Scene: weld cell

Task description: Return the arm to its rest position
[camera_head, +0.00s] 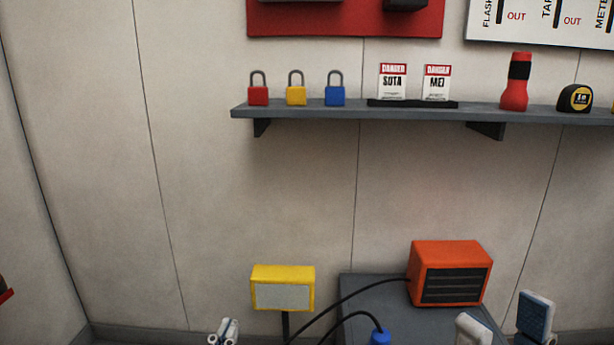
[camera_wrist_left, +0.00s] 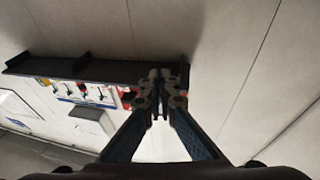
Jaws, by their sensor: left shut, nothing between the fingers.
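My left gripper (camera_head: 224,332) shows only as small pale fingertips at the bottom edge of the head view, left of the yellow lamp's post. In the left wrist view its two fingers (camera_wrist_left: 160,92) meet at their tips, shut with nothing between them. My right gripper (camera_head: 505,320) is at the bottom right of the head view. Its two pale fingers stand apart, one with a blue ribbed pad showing, and I see nothing between them. Most of both arms is out of the head view.
A yellow lamp (camera_head: 283,289) and an orange heater-like box (camera_head: 451,273) on a grey surface (camera_head: 362,292) stand near the grippers. Black cables and a blue plug (camera_head: 379,337) lie between. A wall shelf (camera_head: 350,113) holds padlocks, tags, a flashlight and a tape measure. The wall's middle is clear.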

